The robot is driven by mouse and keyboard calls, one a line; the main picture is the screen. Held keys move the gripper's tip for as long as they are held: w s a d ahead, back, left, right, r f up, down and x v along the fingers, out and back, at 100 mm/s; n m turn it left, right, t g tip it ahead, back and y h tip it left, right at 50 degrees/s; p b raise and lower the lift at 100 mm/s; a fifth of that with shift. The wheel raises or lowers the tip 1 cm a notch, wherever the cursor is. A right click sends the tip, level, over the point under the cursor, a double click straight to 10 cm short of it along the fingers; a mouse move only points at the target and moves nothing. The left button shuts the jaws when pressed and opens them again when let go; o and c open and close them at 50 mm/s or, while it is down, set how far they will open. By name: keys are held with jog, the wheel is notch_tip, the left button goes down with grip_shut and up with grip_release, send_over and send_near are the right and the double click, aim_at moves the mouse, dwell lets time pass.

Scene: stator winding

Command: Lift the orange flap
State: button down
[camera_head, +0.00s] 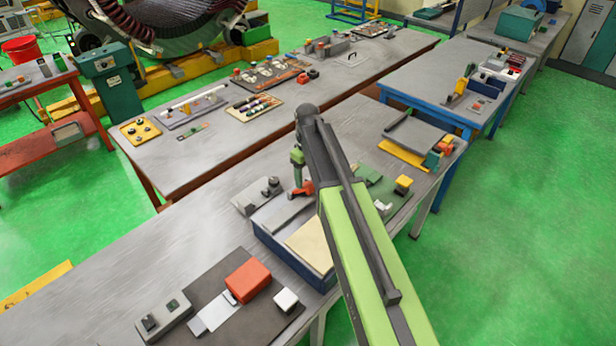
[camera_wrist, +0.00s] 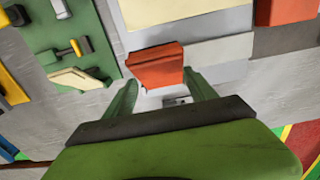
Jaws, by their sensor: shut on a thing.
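The orange flap (camera_wrist: 155,66) sits between the fingertips of my gripper (camera_wrist: 161,86) in the wrist view, at the edge of a box with a cream panel (camera_wrist: 185,12). In the head view the flap (camera_head: 304,188) is a small orange-red piece just below my gripper (camera_head: 298,172), at the far side of the blue-sided box (camera_head: 285,253). My gripper is shut on the flap. The green fingers stand on both sides of it. My arm hides part of the box, and the flap's hinge is not clear.
A larger orange block (camera_head: 248,281) and a white cube (camera_head: 286,299) lie on a dark mat at the front left. A green board with small parts (camera_wrist: 65,45) lies beside the box. The grey bench (camera_head: 130,265) is clear at left.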

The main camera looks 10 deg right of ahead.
jog(key=shift+w+a, duration=0.1)
jog(key=shift+a, duration=0.15)
jog(key=c, duration=0.5)
grip_release()
jog(key=shift+f, duration=0.1)
jog(key=shift+o, duration=1.1)
jog(key=shift+w+a+f, duration=0.1)
jog(key=shift+w, duration=0.05)
jog(key=shift+d, duration=0.2)
notch_tip(320, 180, up, 12)
jog(key=p, duration=1.2)
